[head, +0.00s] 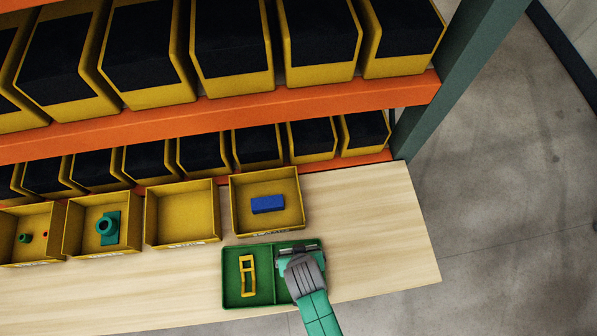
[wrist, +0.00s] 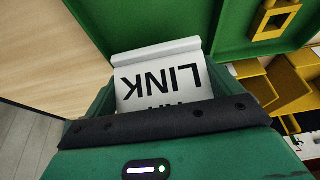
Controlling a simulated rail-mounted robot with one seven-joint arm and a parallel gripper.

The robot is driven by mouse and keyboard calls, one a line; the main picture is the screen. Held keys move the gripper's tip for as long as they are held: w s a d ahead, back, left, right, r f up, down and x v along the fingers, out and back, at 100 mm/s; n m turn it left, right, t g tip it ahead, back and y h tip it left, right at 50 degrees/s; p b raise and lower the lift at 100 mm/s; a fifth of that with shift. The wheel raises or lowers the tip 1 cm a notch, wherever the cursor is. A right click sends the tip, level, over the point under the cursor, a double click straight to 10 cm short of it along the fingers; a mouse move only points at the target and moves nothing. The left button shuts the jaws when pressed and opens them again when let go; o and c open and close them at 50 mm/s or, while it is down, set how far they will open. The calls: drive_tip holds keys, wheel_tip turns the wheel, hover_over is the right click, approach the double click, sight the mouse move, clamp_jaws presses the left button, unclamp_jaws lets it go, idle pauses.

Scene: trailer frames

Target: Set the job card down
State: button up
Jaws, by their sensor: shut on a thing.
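My gripper (head: 299,264) is over the right compartment of the green two-compartment tray (head: 231,304) and is shut on the job card. The card (wrist: 160,78) is white with black print reading "LINK", upside down in the wrist view. Its near part is hidden behind the dark edge of my gripper. In the head view my gripper covers most of it. I cannot tell whether the card touches the tray floor. A yellow open-frame part (head: 247,276) lies in the tray's left compartment; it also shows in the wrist view (wrist: 275,18).
Behind the tray stand yellow bins: one with a blue block (head: 268,204), an empty one (head: 181,213), one with a green part (head: 108,228), and one with small parts (head: 25,238). An orange shelf (head: 330,98) holds more bins. The wooden table (head: 385,225) is clear at right.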

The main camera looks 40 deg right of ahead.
drive_tip(key=shift+w+a+f, duration=0.1)
drive_tip(key=shift+w+f, duration=0.1)
drive_tip(key=shift+f, duration=0.7)
drive_tip(key=shift+w+f, duration=0.2)
drive_tip(key=shift+f, duration=0.7)
drive_tip(key=shift+f, duration=0.1)
drive_tip(key=o, duration=0.7)
drive_tip(key=p+v, duration=0.1)
drive_tip(key=v, duration=1.1)
